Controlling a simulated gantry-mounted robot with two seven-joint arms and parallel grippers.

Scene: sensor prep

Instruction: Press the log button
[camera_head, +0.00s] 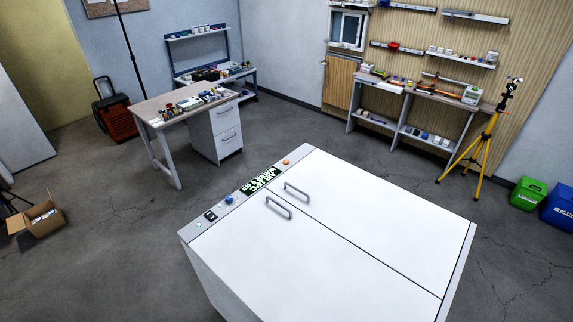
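A white cabinet (340,240) with two flat doors and two grey handles (280,207) stands in the foreground. A narrow control strip runs along its left far edge. On the strip are a dark display with green characters (261,181), a blue round button (229,200), an orange round button (286,161), a black switch (210,216) and a small pale spot (198,224). No label is readable, so I cannot tell which one is the log button. Neither of my grippers is in view.
Grey floor is open around the cabinet. A desk (160,104) with small items stands at the back left. A yellow tripod (485,140), a shelf bench (400,127) and green (527,193) and blue bins stand at right. An open cardboard box (38,217) lies at left.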

